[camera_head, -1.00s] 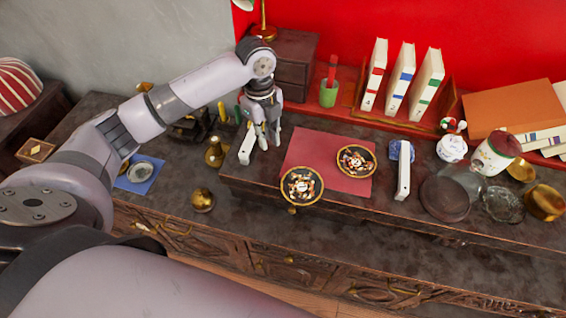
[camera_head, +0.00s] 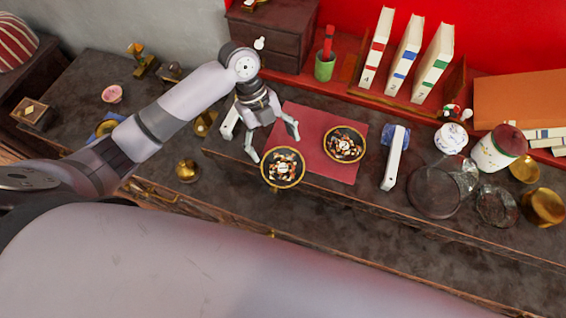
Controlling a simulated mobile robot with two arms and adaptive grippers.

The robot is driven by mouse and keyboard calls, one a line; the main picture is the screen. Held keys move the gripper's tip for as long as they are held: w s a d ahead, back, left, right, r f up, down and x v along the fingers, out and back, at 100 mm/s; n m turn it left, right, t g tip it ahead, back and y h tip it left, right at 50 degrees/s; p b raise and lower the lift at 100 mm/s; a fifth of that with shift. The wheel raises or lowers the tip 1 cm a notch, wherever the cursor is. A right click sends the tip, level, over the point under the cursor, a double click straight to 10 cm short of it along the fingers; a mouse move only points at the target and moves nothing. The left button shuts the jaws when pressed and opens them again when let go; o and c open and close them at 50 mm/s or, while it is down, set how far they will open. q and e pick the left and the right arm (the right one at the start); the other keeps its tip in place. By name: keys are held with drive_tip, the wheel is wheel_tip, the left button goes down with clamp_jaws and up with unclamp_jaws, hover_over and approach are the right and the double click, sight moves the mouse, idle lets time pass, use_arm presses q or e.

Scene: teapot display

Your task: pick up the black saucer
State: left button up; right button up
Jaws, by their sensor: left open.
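Two black saucers with gold rims and orange-and-white patterned middles are in the head view. The nearer one (camera_head: 283,183) lies at the front left edge of a red mat, partly overhanging it. The other one (camera_head: 345,159) lies farther back and to the right on the mat. My left gripper (camera_head: 273,146) is open and empty, pointing down just behind the nearer saucer. One fingertip shows close to that saucer's left rim; I cannot tell if it touches. My right gripper is not in view.
The red mat (camera_head: 308,118) lies on a low dark stand (camera_head: 228,152). White upright blocks (camera_head: 394,160) stand at both sides. A green cup (camera_head: 325,67) and books (camera_head: 406,55) are behind. Glass dishes, a lidded jar (camera_head: 498,150) and brass pots crowd the right. A brass pot (camera_head: 187,171) sits left.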

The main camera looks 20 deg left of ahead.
sight(283, 168)
use_arm(q)
drive_tip(key=o, duration=0.4)
drive_tip(key=shift+x, duration=1.05)
drive_tip(key=shift+c, duration=0.2)
drive_tip(key=shift+s+d+f+p, duration=0.2)
drive_tip(key=shift+f+p, duration=0.1)
drive_tip(key=shift+p, duration=0.25)
drive_tip(key=p+x, duration=0.1)
drive_tip(key=x, duration=0.2)
drive_tip(key=shift+s+d+f, duration=0.1)
drive_tip(key=shift+f, duration=0.15)
drive_tip(key=shift+d+f, duration=0.15)
drive_tip(key=shift+f, duration=0.2)
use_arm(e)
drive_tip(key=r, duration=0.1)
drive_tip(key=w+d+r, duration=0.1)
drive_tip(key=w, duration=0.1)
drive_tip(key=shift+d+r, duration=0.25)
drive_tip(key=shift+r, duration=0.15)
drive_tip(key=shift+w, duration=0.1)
use_arm(q)
drive_tip(key=c, duration=0.8)
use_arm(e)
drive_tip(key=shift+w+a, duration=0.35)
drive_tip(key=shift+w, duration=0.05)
